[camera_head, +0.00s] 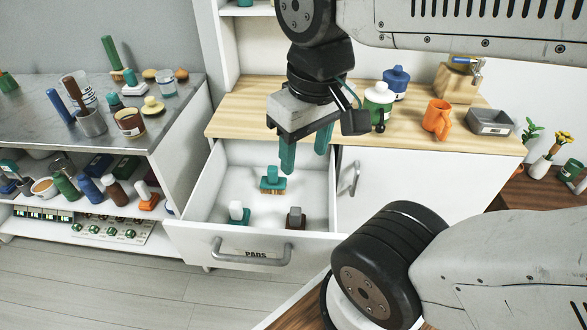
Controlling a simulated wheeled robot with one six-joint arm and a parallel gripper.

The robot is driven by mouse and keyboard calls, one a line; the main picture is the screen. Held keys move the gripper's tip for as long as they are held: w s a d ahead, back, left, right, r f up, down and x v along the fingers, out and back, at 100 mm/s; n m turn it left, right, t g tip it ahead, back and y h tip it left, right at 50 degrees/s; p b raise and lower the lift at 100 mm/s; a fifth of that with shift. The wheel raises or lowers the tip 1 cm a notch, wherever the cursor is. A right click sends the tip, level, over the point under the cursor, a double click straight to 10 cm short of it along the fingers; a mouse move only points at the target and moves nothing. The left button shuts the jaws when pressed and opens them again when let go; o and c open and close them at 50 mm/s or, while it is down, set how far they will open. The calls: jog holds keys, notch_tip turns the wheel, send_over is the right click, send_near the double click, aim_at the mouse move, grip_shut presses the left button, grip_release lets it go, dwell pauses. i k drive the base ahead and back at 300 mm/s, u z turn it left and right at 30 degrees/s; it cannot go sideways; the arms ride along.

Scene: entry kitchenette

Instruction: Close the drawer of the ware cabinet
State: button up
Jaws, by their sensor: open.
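The ware cabinet (430,185) is white with a light wood top. Inside lie a teal-topped brush (272,178), a white-handled pad (236,212) and a grey and dark red pad (295,218). My gripper (305,157) has two teal fingers pointing down, spread apart with nothing between them. It hangs over the back part of the open drawer, behind the handle. Whether the fingertips reach below the drawer's rim is unclear.
The cabinet top holds bottles (378,102), an orange mug (437,119), a grey tray (491,122) and a wooden block dispenser (457,80). A closed door with a handle (355,179) is right of the drawer. Floor (110,285) in front is clear.

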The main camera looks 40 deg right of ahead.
aim_at(234, 170)
jog(key=k, duration=1.15)
jog(key=z, duration=0.7)
jog(key=i, duration=1.2)
jog(key=u, duration=0.7)
